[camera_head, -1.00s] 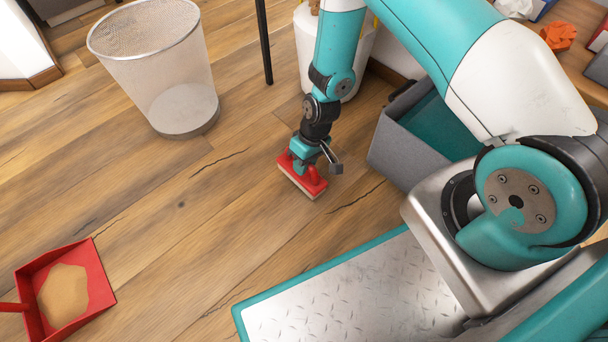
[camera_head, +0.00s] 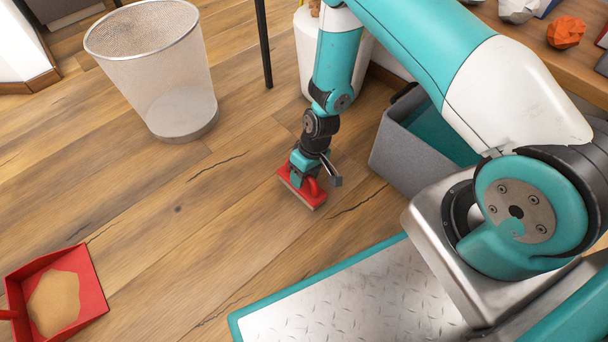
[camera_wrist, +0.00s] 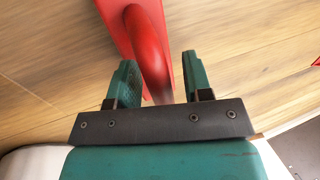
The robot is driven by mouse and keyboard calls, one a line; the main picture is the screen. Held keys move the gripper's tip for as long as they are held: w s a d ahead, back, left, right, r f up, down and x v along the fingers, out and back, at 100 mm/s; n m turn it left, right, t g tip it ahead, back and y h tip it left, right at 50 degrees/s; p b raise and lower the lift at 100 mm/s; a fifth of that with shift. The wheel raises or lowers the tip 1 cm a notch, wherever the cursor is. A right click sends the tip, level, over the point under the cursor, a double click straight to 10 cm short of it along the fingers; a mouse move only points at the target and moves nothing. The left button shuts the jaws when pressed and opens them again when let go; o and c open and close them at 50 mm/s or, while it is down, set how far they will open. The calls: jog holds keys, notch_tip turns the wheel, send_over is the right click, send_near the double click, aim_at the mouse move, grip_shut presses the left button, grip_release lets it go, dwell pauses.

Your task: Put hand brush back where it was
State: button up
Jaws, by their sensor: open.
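The red hand brush (camera_head: 305,190) lies on the wooden floor, in front of the grey bin. In the wrist view its red body and curved handle (camera_wrist: 148,45) show at the top, with the handle's lower end between my fingers. My gripper (camera_head: 306,178) is over the brush, pointing down. In the wrist view the two green fingers of my gripper (camera_wrist: 160,80) are apart, one on each side of the handle, with gaps beside it. The brush's underside is hidden in the wrist view.
A red dustpan (camera_head: 90,290) with a sandy heap lies at the lower left. A wire mesh basket (camera_head: 160,75) stands at the upper left. A grey bin (camera_head: 400,150) stands right of the brush, near a wooden desk (camera_head: 500,40). Bare floor lies left of the brush.

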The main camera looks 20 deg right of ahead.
jog(key=p+v, duration=0.8)
jog(key=v, duration=0.4)
jog(key=s+a+r+n, duration=0.1)
jog(key=a+r, duration=0.2)
jog(key=r, duration=0.8)
jog(key=a+r, duration=0.3)
jog(key=r, duration=0.9)
jog(key=s+a+r+n+t+y, duration=0.1)
jog(key=s+a+r+n, duration=0.1)
jog(key=s+r, duration=1.4)
jog(key=shift+s+r, duration=0.2)
jog(key=shift+s, duration=0.55)
